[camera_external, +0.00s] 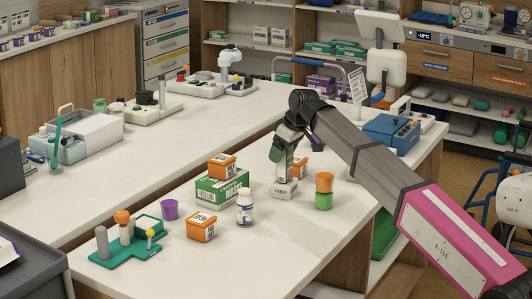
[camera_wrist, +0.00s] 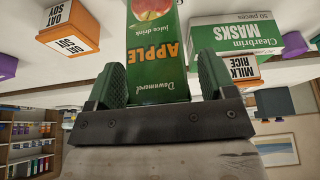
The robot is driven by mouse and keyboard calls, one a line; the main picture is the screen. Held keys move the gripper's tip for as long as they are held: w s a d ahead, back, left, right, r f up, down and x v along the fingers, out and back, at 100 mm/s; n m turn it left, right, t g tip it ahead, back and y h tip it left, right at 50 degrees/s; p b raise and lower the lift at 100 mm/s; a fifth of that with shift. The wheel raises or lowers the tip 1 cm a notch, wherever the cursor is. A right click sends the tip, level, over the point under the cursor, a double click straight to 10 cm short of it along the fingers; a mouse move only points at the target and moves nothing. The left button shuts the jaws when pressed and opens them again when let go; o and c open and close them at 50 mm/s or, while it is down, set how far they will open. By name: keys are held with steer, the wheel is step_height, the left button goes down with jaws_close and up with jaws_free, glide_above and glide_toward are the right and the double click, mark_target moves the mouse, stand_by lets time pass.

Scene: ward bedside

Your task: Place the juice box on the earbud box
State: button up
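The green juice box (camera_external: 282,164) is upright between the fingers of my gripper (camera_external: 291,146). A small white box (camera_external: 285,188), apparently the earbud box, is directly under the juice box on the white counter. I cannot tell whether the juice box rests on it or hangs just above. The white box does not show in the wrist view.
Left stands the green-white masks box (camera_external: 209,191) with an orange carton (camera_external: 222,166) on top. Another orange carton (camera_external: 300,168) stands close behind the gripper. Orange-green cups (camera_external: 324,190) stand right. A white bottle (camera_external: 245,207), orange carton (camera_external: 201,227) and purple cup (camera_external: 169,209) are front left.

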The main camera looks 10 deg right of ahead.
steer(key=v, duration=1.2)
steer(key=shift+r, duration=0.15)
